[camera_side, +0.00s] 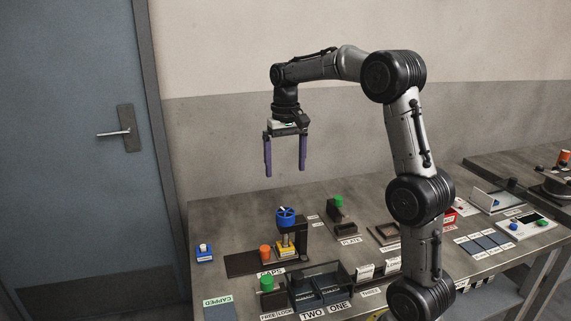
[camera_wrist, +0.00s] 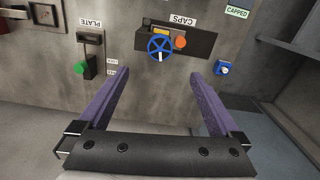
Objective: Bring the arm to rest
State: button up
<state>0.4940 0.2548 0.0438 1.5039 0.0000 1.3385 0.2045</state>
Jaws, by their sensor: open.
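My gripper (camera_side: 285,168) hangs from my arm, high above the left part of the workbench, with its two purple fingers pointing down. The fingers are wide apart with nothing between them. In the wrist view my gripper (camera_wrist: 162,82) is also open and empty, with bare bench and the bench edge beyond it. The gripper touches nothing.
The press with a blue handwheel (camera_side: 286,214) stands below, with an orange cap (camera_side: 265,251) beside it. A green knob (camera_side: 338,201), a small blue button box (camera_side: 204,252) and a black two-part bin (camera_side: 322,284) are on the bench. The air around my gripper is clear.

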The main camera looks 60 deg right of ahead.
jog(key=s+a+r+n+t, duration=0.2)
jog(key=s+a+r, duration=0.2)
jog(key=a, duration=0.3)
jog(key=s+a+r+n+t, duration=0.1)
jog(key=s+a+r, duration=0.3)
jog(key=a, duration=0.2)
jog(key=s+a+f+n+t, duration=0.2)
jog(key=s+a+f+n, duration=0.3)
jog(key=s+f, duration=0.4)
jog(key=s+a, duration=0.1)
jog(key=s, duration=0.2)
jog(key=shift+s+a+f+t, duration=0.2)
jog(key=shift+a+f+t, duration=0.1)
jog(key=shift+a, duration=0.1)
